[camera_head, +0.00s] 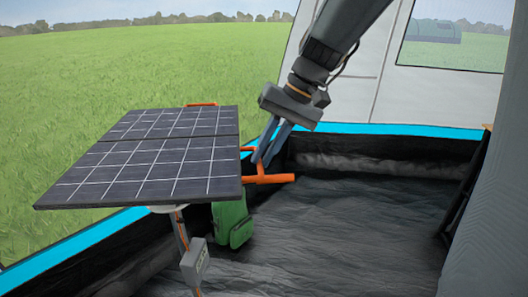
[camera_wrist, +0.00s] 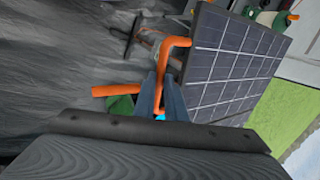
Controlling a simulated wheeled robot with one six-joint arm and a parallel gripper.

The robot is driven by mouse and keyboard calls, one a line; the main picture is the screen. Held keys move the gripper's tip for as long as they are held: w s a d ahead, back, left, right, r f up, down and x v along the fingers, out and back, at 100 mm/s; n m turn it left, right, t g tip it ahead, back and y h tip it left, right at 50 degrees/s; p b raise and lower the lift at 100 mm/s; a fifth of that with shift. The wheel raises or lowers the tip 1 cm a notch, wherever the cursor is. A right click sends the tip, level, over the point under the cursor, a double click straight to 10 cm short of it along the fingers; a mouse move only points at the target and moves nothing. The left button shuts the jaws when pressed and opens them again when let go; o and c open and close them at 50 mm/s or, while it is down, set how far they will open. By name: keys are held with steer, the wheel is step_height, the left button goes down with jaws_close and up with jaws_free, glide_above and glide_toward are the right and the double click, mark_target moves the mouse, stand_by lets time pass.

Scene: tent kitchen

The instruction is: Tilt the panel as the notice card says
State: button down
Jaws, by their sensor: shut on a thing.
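The solar panel (camera_head: 160,150) is a dark slab with white grid lines on a stand, close to flat in the head view. It also shows at the right of the wrist view (camera_wrist: 225,65). An orange handle (camera_head: 275,178) sticks out from the panel's right side. My gripper (camera_head: 265,158) is shut on this handle, its grey fingers coming down from above. In the wrist view the fingers (camera_wrist: 160,98) close around the orange bar (camera_wrist: 175,100). A small grey box (camera_head: 195,263) sits on the stand's post. No readable notice card shows in either view.
A green bag (camera_head: 231,222) stands on the floor behind the stand. A grey fabric wall (camera_head: 490,210) closes the right edge. Grass lies beyond the blue-edged tent sill (camera_head: 75,244).

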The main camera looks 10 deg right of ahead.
steer(key=shift+s+d+f, duration=0.2)
steer(key=shift+s+f, duration=0.05)
steer(key=shift+f, duration=0.25)
steer(key=c, duration=1.8)
jaws_free()
steer(key=shift+w+d, duration=0.1)
steer(key=shift+w, duration=0.05)
steer(key=shift+r, duration=0.1)
steer(key=v, duration=0.7)
steer(key=shift+r+b, duration=0.4)
steer(key=shift+f, duration=0.1)
